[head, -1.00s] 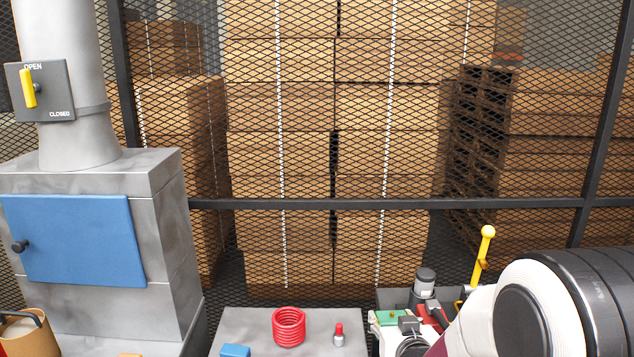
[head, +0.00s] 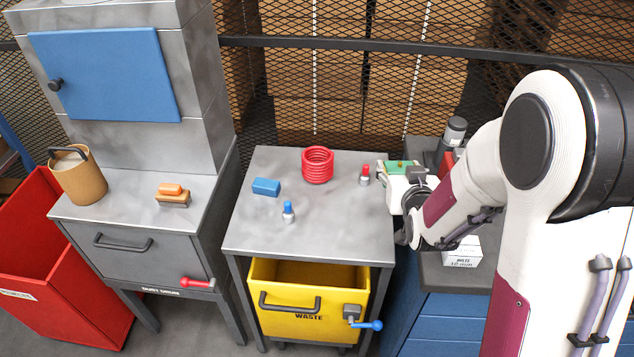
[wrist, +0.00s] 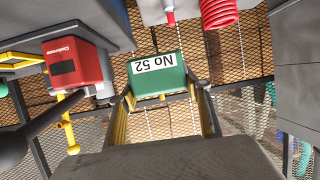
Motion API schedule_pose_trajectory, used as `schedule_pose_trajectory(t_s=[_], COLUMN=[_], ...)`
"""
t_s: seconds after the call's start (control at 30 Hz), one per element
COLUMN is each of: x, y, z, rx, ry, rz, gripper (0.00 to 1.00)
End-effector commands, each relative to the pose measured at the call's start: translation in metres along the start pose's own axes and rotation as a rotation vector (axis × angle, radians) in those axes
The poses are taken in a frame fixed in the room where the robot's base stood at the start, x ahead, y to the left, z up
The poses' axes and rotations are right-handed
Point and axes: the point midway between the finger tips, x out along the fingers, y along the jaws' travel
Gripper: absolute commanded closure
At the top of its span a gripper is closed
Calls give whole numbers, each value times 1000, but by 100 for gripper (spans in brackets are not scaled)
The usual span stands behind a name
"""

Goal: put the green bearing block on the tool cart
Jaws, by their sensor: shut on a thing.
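The green bearing block (head: 401,166) is between the fingers of my gripper (head: 392,172), at the right edge of the grey table in the head view. In the wrist view the green block (wrist: 157,76), with an upside-down "No 52" label, sits between the two fingertips of my gripper (wrist: 161,94), which is shut on it. The block appears held in the air. A cart with blue drawers (head: 440,316) stands at the right, partly behind my arm; it may be the tool cart.
The grey table (head: 335,215) holds a red coil (head: 317,165), a blue block (head: 266,187), a blue-topped piece (head: 288,212) and a red-topped piece (head: 365,175). A white box (head: 462,252) and a dark cylinder (head: 455,132) stand on the blue-drawered unit. A yellow waste bin (head: 290,295) is below the table.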

Motion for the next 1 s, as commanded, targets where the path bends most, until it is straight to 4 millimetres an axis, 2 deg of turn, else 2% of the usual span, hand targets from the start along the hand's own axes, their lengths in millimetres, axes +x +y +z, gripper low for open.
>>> schedule_pose_trajectory(t_s=[0.4, 0.6, 0.73, 1.0], x=[28, 37, 42, 43], y=[-108, -152, -167, -169], z=[45, 59, 57, 46], rx=[-75, -106, -116, -118], ry=[2, 4, 7, 5], rz=[-180, -255, -282, -287], gripper=[100, 100, 100, 100])
